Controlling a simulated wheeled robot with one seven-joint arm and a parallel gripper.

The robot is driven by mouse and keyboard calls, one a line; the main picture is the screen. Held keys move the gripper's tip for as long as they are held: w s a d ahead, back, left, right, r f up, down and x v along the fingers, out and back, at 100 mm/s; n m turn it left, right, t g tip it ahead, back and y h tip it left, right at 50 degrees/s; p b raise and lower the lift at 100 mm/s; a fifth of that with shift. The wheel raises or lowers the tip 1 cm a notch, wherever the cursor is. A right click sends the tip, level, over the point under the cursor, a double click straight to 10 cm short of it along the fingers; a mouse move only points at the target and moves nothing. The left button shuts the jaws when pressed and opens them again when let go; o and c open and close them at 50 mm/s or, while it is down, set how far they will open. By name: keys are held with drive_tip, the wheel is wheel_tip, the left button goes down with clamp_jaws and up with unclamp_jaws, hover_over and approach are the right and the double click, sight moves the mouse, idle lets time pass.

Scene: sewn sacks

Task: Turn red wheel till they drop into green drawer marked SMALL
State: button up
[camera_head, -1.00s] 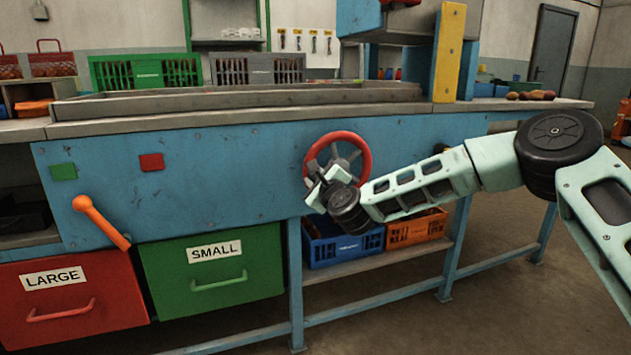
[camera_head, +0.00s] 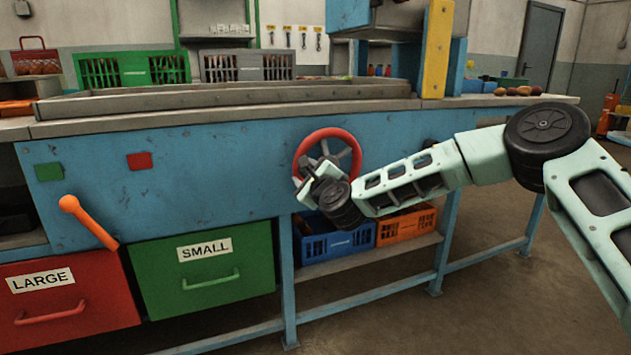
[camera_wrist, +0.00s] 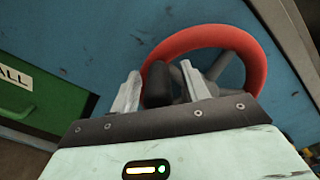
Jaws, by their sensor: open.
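The red wheel (camera_head: 353,143) with grey spokes is mounted on the blue front panel of the bench. It also shows in the wrist view (camera_wrist: 205,37), close beyond my fingers. My gripper (camera_head: 308,180) is at the wheel's lower left. In the wrist view my gripper (camera_wrist: 160,85) is open, with a dark knob-like part (camera_wrist: 158,87) between or just behind the fingers; I cannot tell if they touch it. The green drawer (camera_head: 207,270) labelled SMALL is closed at the lower left of the wheel; its edge shows in the wrist view (camera_wrist: 40,100).
A red drawer (camera_head: 70,318) labelled LARGE is left of the green one. An orange lever (camera_head: 90,222) juts out above them. Blue (camera_head: 340,242) and orange (camera_head: 407,225) crates sit on the shelf below the wheel. The floor at the lower right is clear.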

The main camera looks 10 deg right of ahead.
drive_tip(key=p+v, duration=0.3)
drive_tip(key=v, duration=1.4)
drive_tip(key=shift+d, duration=0.1)
idle(0.4)
wheel_tip(320, 180, down, 7)
drive_tip(key=s+a+n+g+p, duration=0.2)
drive_tip(key=n+p, duration=0.2)
drive_tip(key=n, duration=0.7)
wheel_tip(320, 180, up, 7)
drive_tip(key=w+d+n+t+p, duration=0.2)
drive_tip(key=n+p, duration=0.3)
drive_tip(key=n, duration=1.1)
drive_tip(key=b+x, duration=0.2)
drive_tip(key=x, duration=1.5)
drive_tip(key=shift+s+a, duration=0.1)
drive_tip(key=shift+a, duration=0.05)
clamp_jaws()
